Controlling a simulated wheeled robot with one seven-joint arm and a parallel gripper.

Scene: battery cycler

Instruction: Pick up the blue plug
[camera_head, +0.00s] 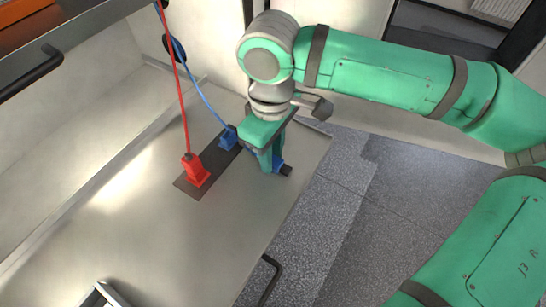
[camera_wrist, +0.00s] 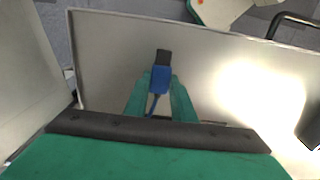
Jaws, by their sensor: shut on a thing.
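The blue plug (camera_wrist: 160,78) with a dark tip sits between the two green fingers in the wrist view. In the head view, part of the blue plug (camera_head: 279,165) shows beside the fingertips, its dark end pointing right. My gripper (camera_head: 270,164) points down and is shut on it, near the right edge of the metal bench; it also shows in the wrist view (camera_wrist: 160,92). A blue cable trails from the plug toward the gripper body in the wrist view. The fingers hide part of the plug, and I cannot tell how high it is above the bench.
A red plug (camera_head: 195,171) with a red cable stands on a dark plate (camera_head: 189,188) left of my gripper. Another blue piece (camera_head: 228,139) is on the plate. The metal bench (camera_head: 225,235) is clear in front. A dark handle (camera_head: 269,278) juts from its right edge.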

